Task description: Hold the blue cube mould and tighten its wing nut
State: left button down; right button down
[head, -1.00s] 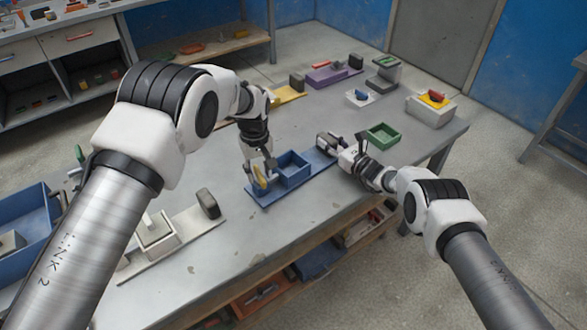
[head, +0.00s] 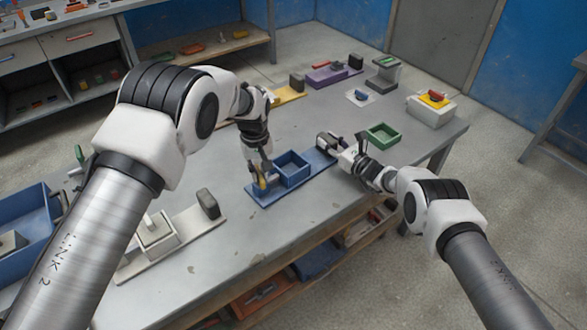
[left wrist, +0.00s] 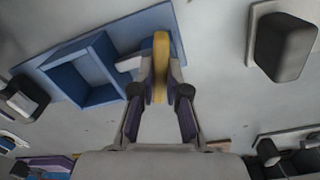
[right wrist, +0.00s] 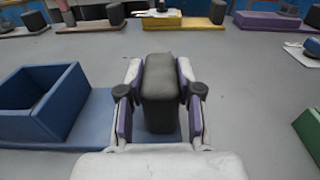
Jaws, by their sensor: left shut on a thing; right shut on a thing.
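The blue cube mould (head: 292,163) is an open square box on a long blue base plate on the table. It also shows in the left wrist view (left wrist: 78,80) and the right wrist view (right wrist: 35,108). My left gripper (head: 262,180) is shut on the yellow wing nut (left wrist: 161,65) beside the box; the nut stands upright between the fingertips, mostly hidden in the head view. My right gripper (head: 331,145) is shut on the dark upright block (right wrist: 160,88) at the other end of the blue base plate. Its fingers sit on both sides of that block.
A whitish mould (head: 155,232) with a dark block (head: 207,203) stands left of the blue one. A green box (head: 383,134) is right, close to my right arm. Yellow (head: 290,93) and purple (head: 325,75) moulds are at the back. A blue bin (head: 35,245) stands far left.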

pick_arm(q)
jog(key=m, duration=0.7)
jog(key=shift+m, duration=0.3)
jog(key=m, duration=1.4)
jog(key=shift+m, duration=0.3)
jog(key=m, duration=0.4)
jog(key=shift+m, duration=1.9)
